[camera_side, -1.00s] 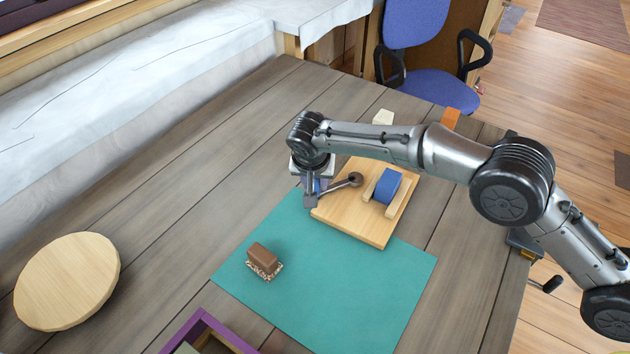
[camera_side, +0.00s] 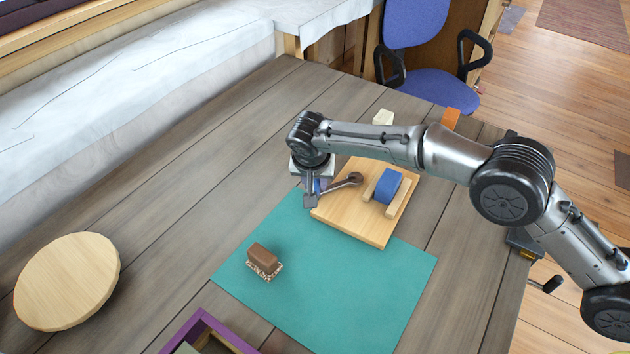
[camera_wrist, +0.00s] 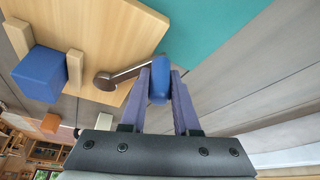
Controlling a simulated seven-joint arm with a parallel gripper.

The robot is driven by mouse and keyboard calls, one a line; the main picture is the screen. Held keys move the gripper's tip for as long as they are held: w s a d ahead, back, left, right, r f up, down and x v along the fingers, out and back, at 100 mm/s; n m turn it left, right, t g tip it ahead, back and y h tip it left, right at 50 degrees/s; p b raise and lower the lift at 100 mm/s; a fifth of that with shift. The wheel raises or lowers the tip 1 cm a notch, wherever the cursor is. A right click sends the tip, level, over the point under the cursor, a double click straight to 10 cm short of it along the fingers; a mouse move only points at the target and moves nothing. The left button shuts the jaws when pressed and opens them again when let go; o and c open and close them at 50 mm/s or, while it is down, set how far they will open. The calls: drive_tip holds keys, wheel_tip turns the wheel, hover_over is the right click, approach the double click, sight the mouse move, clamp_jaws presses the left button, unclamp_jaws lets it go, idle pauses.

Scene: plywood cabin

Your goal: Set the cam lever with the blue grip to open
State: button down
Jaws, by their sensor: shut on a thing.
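The cam lever is a grey metal arm (camera_side: 341,184) on a round pivot (camera_side: 355,179), mounted on a light wooden board (camera_side: 350,228). In the wrist view the arm (camera_wrist: 128,72) runs from its pivot (camera_wrist: 104,81) to the blue grip (camera_wrist: 159,82). My gripper (camera_wrist: 162,84) is shut on the blue grip, with one purple finger on each side of it. In the side view my gripper (camera_side: 312,200) is at the board's left edge and mostly hides the grip. A blue block (camera_side: 388,186) sits between two wooden strips on the board; it also shows in the wrist view (camera_wrist: 40,74).
A teal mat (camera_side: 325,285) lies partly under the board. A brown brush (camera_side: 263,260) lies on the mat. A round wooden disc (camera_side: 66,281) is at the left and a purple-rimmed box (camera_side: 203,325) at the front. Cream (camera_side: 383,117) and orange (camera_side: 450,118) blocks stand behind.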

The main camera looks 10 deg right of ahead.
drive_tip(key=shift+s, duration=0.15)
idle(0.5)
drive_tip(key=shift+s+d+n+y, duration=0.4)
drive_tip(key=shift+s+n, duration=0.3)
drive_tip(key=shift+n, duration=0.2)
drive_tip(key=shift+s+d+n+y, duration=0.35)
drive_tip(key=shift+s+n, duration=0.35)
drive_tip(key=shift+n, duration=0.2)
drive_tip(key=shift+s+d+n+y, duration=0.3)
drive_tip(key=shift+s+d+n, duration=0.2)
drive_tip(key=shift+n, duration=0.3)
drive_tip(key=shift+s+d+n+y, duration=0.3)
drive_tip(key=shift+s+n, duration=0.25)
drive_tip(key=shift+n, duration=0.25)
drive_tip(key=shift+d, duration=0.1)
drive_tip(key=c, duration=0.7)
unclamp_jaws()
drive_tip(key=shift+o, duration=0.2)
drive_tip(key=v, duration=1.3)
drive_tip(key=shift+s+r, duration=0.25)
drive_tip(key=shift+r, duration=0.1)
